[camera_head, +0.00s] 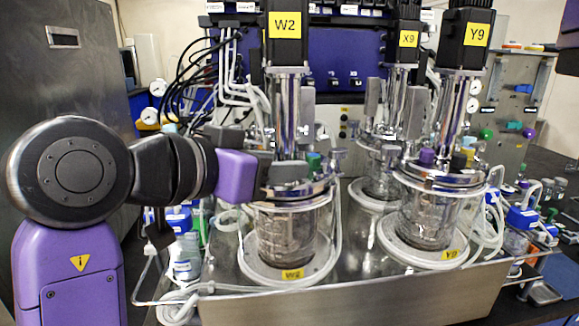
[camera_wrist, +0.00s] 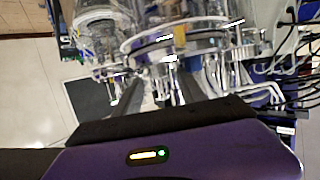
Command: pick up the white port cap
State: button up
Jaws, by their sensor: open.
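I cannot make out the white port cap for certain in either view. The W2 bioreactor (camera_head: 285,232) is a glass vessel with a metal lid and coloured caps, among them a green cap (camera_head: 313,160). My gripper (camera_head: 268,172) reaches in from the left at the height of the W2 lid; its fingertips are hard to separate from the lid fittings there. In the wrist view, my gripper (camera_wrist: 158,92) shows two dark fingers spread apart. Metal and glass vessel parts lie beyond them, and I see nothing held between them.
The Y9 bioreactor (camera_head: 430,215) stands to the right, with a purple cap (camera_head: 427,156) on its lid. Another vessel (camera_head: 377,172) stands behind. The vessels share a metal tray (camera_head: 350,303). Loose tubing (camera_head: 182,303) lies at its left corner. Tall motor columns crowd the space above.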

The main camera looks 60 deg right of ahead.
jog(key=shift+d+f, duration=0.2)
jog(key=shift+d, duration=0.25)
grip_shut()
jog(key=shift+r, duration=0.15)
